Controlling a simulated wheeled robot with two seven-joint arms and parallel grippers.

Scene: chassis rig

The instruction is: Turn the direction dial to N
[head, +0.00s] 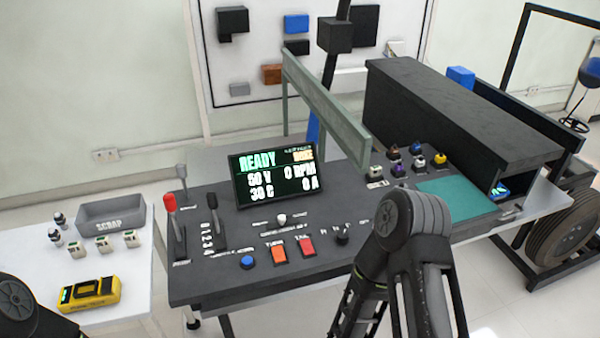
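A small black knob (342,239) stands on the right front of the dark control console (215,290), with small white letters in an arc behind it. It looks like the direction dial, but the letters and its pointer are too small to read surely. A white knob (281,219) with labels at its sides sits further back. My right arm rises from the bottom edge just right of the black knob; my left arm shows only at the bottom left corner. Neither gripper's fingertips can be made out.
A red-topped lever (171,215) and a black lever (213,208) stand upright on the console's left. Orange (279,254) and red (306,246) switches and a blue button (247,262) lie left of the knob.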

